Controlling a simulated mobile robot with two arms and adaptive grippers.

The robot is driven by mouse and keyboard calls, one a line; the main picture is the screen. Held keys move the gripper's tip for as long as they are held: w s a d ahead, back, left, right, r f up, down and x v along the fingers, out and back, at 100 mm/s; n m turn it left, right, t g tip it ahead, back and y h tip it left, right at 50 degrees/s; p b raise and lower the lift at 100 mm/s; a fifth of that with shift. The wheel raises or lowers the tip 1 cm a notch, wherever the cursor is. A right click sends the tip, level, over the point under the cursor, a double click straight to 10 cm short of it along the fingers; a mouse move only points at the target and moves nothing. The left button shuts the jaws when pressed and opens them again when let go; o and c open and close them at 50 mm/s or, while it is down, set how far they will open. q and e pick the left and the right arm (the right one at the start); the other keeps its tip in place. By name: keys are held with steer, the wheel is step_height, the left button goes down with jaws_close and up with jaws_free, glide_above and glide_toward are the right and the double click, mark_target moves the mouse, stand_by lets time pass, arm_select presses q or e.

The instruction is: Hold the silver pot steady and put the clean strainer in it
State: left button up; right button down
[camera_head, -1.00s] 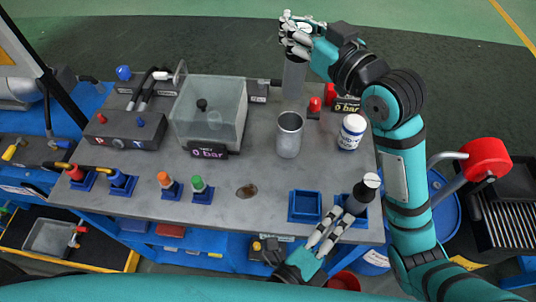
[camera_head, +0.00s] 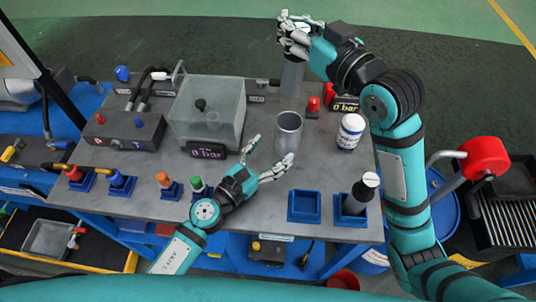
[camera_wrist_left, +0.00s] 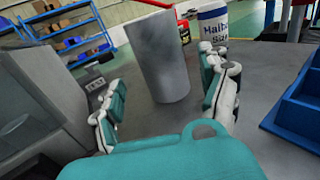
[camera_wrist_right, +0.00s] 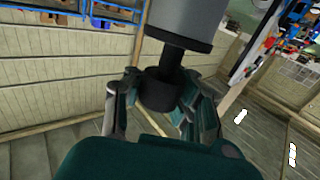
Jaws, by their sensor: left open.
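The silver pot (camera_head: 288,135) stands upright on the grey bench, an open-topped metal cylinder. It also shows in the left wrist view (camera_wrist_left: 160,58). My left gripper (camera_head: 271,151) is open and empty just in front of the pot. In the left wrist view its fingers (camera_wrist_left: 163,92) are spread to either side of the pot's lower part, apart from it. My right gripper (camera_head: 297,33) is shut on the dark knob of a grey cylinder, which looks like the strainer (camera_head: 292,75). It hangs behind the pot. The right wrist view also shows this strainer (camera_wrist_right: 188,22).
A dark piece with a pale top (camera_head: 360,192) stands in the right blue holder; the left blue holder (camera_head: 304,207) is empty. A white jar (camera_head: 350,132) stands right of the pot. A clear box (camera_head: 208,112) and several coloured plugs are to the left.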

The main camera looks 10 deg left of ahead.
mark_target(294, 128)
arm_select(q)
steer(key=x, duration=1)
steer(key=shift+w+d, duration=0.25)
steer(key=shift+d, duration=0.05)
steer(key=c, duration=1.5)
jaws_close()
